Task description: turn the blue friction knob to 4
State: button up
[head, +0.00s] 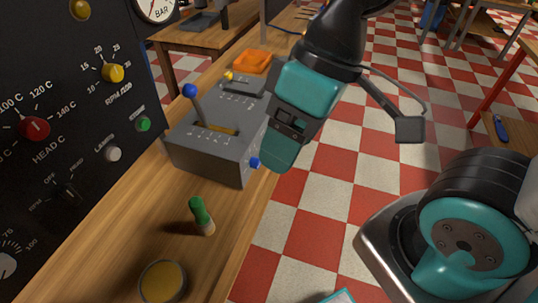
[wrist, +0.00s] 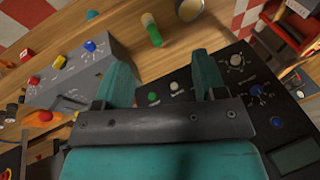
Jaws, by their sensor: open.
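A small blue knob (head: 254,162) sticks out low on the right side of the grey lever box. The wrist view shows a blue knob (wrist: 90,46) on the box's face, in a row with a yellow and a red knob. Its scale and setting are too small to read. My gripper (head: 282,155) hangs beside that face, close to the blue knob in the head view. In the wrist view my gripper (wrist: 160,60) is open with nothing between its fingers. The blue knob lies left of the left finger, outside the gap.
The grey box (head: 205,155) carries a blue-topped lever (head: 190,91) and stands on a wooden bench. A green-capped bottle (head: 201,215) and a round yellow-topped tin (head: 162,281) stand in front of it. A black dial panel (head: 75,110) rises at left.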

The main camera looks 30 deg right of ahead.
aim_at(254, 163)
jog(key=u, duration=0.3)
jog(key=k, duration=1.1)
jog(key=z, duration=1.1)
jog(key=i, duration=0.5)
